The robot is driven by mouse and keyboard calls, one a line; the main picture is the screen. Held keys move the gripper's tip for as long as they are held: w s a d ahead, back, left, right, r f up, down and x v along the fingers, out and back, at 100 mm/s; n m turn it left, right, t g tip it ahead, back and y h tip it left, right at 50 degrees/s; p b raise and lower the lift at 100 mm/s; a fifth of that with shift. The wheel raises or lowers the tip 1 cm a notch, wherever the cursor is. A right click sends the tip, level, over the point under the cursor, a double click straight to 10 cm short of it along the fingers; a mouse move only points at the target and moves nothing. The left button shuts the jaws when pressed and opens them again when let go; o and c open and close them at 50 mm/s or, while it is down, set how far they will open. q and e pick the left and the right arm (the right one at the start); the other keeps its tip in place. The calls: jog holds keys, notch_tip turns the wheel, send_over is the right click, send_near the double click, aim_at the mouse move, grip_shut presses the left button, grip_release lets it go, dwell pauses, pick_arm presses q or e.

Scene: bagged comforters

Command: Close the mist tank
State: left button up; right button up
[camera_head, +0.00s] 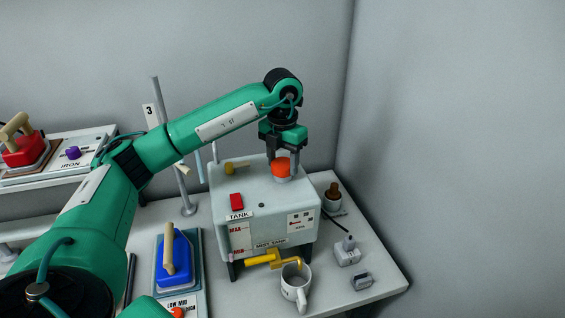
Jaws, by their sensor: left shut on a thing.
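The mist tank (266,218) is a pale box on short dark legs, labelled TANK and MIST TANK. An orange cap (281,166) sits on a white neck (283,179) on its top. I cannot tell whether the cap is fully seated. My left gripper (282,163) points down, its dark fingers shut on either side of the cap. My right gripper is not in view.
A white mug (295,285) stands below the tap. Small grey blocks (347,252) and a brown-topped item (333,194) are right of the tank. A blue iron (174,262) lies left; a red iron (24,147) is on the shelf. A wall stands behind.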

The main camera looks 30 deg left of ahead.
pick_arm(q)
jog(key=shift+m, duration=1.2)
jog(key=shift+f+m+b, duration=0.1)
jog(key=shift+m+b, duration=0.4)
jog(key=shift+m, duration=0.5)
jog(key=m, duration=0.3)
jog(key=shift+b, duration=0.3)
jog(key=m+b, duration=0.1)
jog(key=m, duration=0.2)
jog(key=shift+m, duration=1.1)
